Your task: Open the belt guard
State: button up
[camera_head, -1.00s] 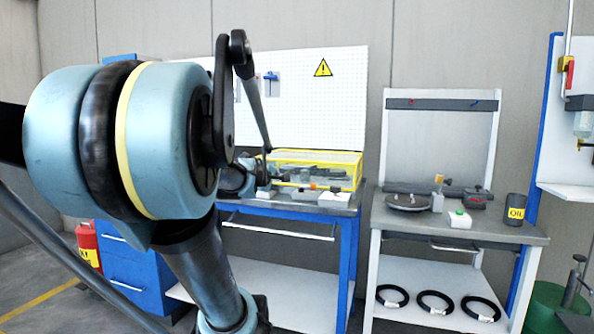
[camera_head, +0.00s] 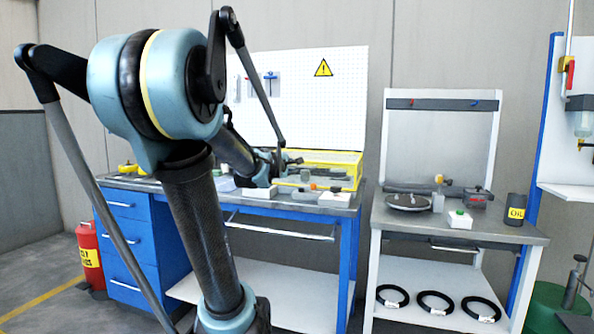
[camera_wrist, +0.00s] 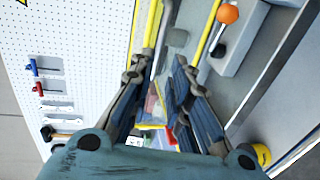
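The belt guard (camera_head: 348,157) is a yellow-framed, see-through cover on the back of the blue workbench. Parts show dimly through it, and my arm hides its left end. My gripper (camera_head: 291,160) is at the guard's left part in the head view, small and partly hidden there. In the wrist view my gripper (camera_wrist: 160,68) has its two fingers spread apart, with nothing clearly held between them. Yellow frame bars (camera_wrist: 206,35) run beyond and beside the fingers. I cannot tell whether a finger touches the guard.
An orange knob (camera_wrist: 228,13) on a grey block is right of the fingers in the wrist view. Small items and a white box (camera_head: 334,199) lie along the bench's front. A pegboard (camera_head: 335,100) with tools stands behind. A second bench (camera_head: 400,228) is at right.

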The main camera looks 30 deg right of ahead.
jog(key=shift+x, duration=5.8)
jog(key=shift+f, duration=0.1)
grip_shut()
